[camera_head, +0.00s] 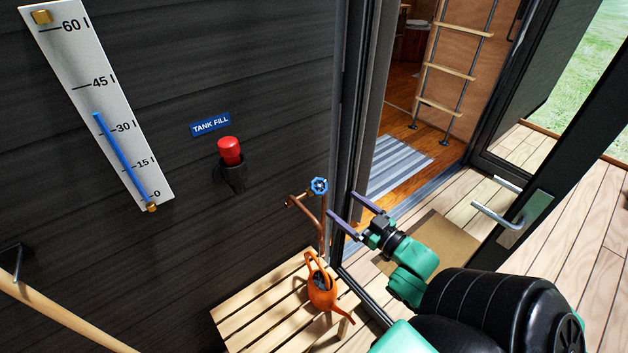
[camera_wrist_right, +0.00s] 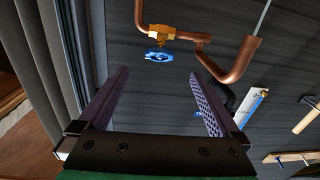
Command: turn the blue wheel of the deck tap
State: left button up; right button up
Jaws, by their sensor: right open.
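The blue wheel (camera_head: 319,186) sits on top of the copper deck tap (camera_head: 297,200) against the dark wall. In the right wrist view the blue wheel (camera_wrist_right: 160,57) is ahead of the jaws, below a brass valve body (camera_wrist_right: 162,32) in that picture. My right gripper (camera_head: 348,208) is open and empty, just to the right of the wheel and apart from it. Its two purple fingers (camera_wrist_right: 158,95) show wide apart in the wrist view, with nothing between them. My left gripper is not in view.
An orange watering can (camera_head: 321,288) stands on a slatted wooden bench (camera_head: 246,307) below the tap. A red cap (camera_head: 229,151) is on the wall under the TANK FILL sign (camera_head: 210,125). A door frame (camera_head: 352,130) stands close by my right gripper. A door handle (camera_head: 497,216) is at right.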

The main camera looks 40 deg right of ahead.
aim_at(317, 184)
jog(key=w, duration=1.3)
jog(key=shift+w+a, duration=0.35)
jog(key=shift+w, duration=0.05)
jog(key=c, duration=1.4)
jog(key=m+h+p, duration=0.2)
jog(key=m+p, duration=0.1)
jog(key=shift+d+r+h, duration=0.25)
jog(key=shift+r+h, duration=0.1)
jog(key=shift+h, duration=0.05)
jog(key=shift+d+f+m+h+p, duration=0.1)
jog(key=shift+f+m+h+p, duration=0.15)
jog(key=shift+m+h, duration=0.3)
jog(key=shift+o, duration=0.2)
jog(key=shift+f, duration=0.1)
jog(key=o, duration=1.4)
jog(key=shift+c, duration=0.2)
jog(key=shift+s, duration=0.1)
